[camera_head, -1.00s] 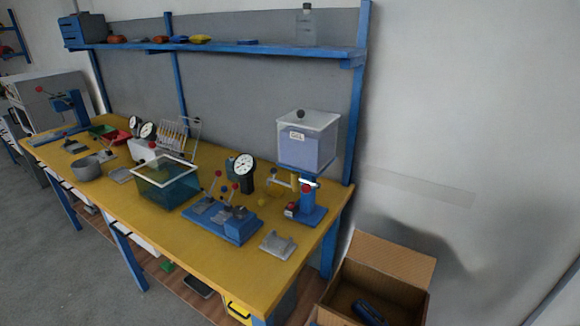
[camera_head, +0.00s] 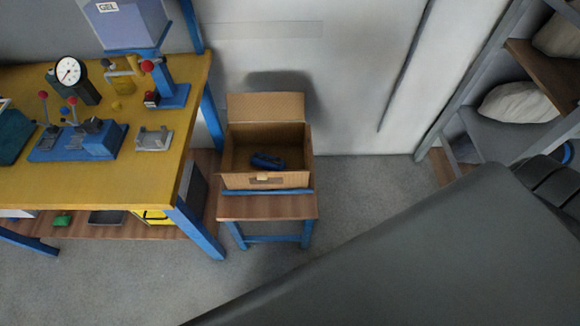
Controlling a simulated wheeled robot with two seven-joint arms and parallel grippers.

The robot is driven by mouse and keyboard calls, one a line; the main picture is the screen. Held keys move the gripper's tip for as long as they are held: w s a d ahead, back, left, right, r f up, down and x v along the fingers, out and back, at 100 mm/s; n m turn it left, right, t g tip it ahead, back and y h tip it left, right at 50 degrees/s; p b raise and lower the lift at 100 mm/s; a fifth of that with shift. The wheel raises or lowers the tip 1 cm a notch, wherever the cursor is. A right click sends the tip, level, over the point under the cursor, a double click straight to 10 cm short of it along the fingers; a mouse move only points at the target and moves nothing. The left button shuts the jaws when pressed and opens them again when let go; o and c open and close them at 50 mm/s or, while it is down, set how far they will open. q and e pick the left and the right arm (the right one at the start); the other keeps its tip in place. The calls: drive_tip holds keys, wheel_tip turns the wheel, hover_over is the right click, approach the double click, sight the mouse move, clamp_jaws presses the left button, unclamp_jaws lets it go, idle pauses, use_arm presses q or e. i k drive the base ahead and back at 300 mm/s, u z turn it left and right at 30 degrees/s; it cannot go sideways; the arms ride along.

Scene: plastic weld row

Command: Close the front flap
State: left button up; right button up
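A brown cardboard box (camera_head: 236,180) stands open on a small stool beside the right end of the workbench. Its back flap (camera_head: 265,107) stands up against the wall side. A dark blue object (camera_head: 268,161) lies inside on the box floor. The front side of the box shows a small slot near its middle; I cannot tell clearly where the front flap ends and the front wall begins. A large dark grey part of my own body fills the lower right. Neither gripper's fingers can be made out.
The yellow workbench (camera_head: 150,185) with fixtures, a dial gauge (camera_head: 69,71) and a GEL container (camera_head: 125,25) is at left. The stool (camera_head: 268,207) has blue legs. Shelving with sacks (camera_head: 520,104) stands at right. Grey floor (camera_head: 370,185) lies free between.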

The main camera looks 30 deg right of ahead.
sight(262, 175)
drive_tip(key=z, duration=1.45)
drive_tip(key=k, duration=0.95)
drive_tip(key=u, duration=0.65)
drive_tip(key=k, duration=1.3)
drive_tip(key=z, duration=0.4)
drive_tip(key=i, duration=0.4)
drive_tip(key=z, duration=0.8)
drive_tip(key=i, duration=1.2)
drive_tip(key=u, duration=0.5)
